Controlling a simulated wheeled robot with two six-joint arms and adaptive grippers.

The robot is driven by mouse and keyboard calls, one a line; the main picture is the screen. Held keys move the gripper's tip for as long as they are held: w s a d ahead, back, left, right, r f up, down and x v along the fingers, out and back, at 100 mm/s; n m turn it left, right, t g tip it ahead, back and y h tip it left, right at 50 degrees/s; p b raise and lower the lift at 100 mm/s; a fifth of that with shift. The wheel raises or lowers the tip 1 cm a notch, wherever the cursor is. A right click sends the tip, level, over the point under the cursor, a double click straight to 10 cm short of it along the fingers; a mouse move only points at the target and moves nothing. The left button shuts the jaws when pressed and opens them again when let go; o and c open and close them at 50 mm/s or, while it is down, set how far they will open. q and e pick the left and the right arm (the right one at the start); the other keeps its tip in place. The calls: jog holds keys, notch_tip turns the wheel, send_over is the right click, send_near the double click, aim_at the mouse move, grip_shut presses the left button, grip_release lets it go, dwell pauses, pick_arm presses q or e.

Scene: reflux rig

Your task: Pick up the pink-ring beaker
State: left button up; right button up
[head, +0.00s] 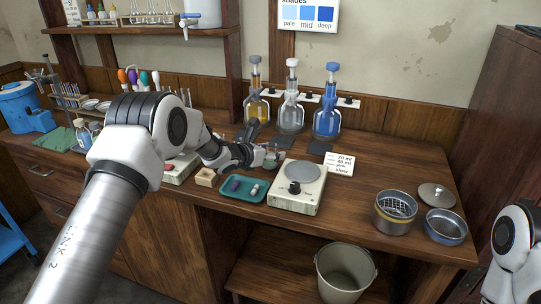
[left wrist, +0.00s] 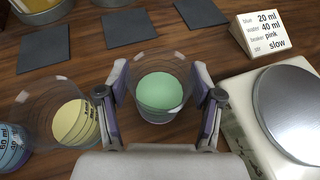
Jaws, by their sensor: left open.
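In the left wrist view, a clear beaker (left wrist: 160,112) with a green disc-like area inside stands between the two fingers of my left gripper (left wrist: 159,75). The fingers are open on either side of it, and I cannot tell whether they touch it. A second clear beaker (left wrist: 68,112) with a yellow area stands to the left, and a blue-marked one (left wrist: 10,150) is cut off at the left edge. No pink ring is visible on any of them. In the head view my left gripper (head: 260,150) is low over the bench. My right gripper is out of view.
A hotplate-like device (head: 298,186) stands right of the teal tray (head: 229,195). A card (head: 339,163) reads "beaker pink" in the wrist view. Three stoppered flasks stand behind, including a blue one (head: 327,120).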

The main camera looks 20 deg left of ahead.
pick_arm(q)
jog(key=shift+s+a+r, duration=0.1)
jog(key=shift+r, duration=0.05)
jog(key=c, duration=1)
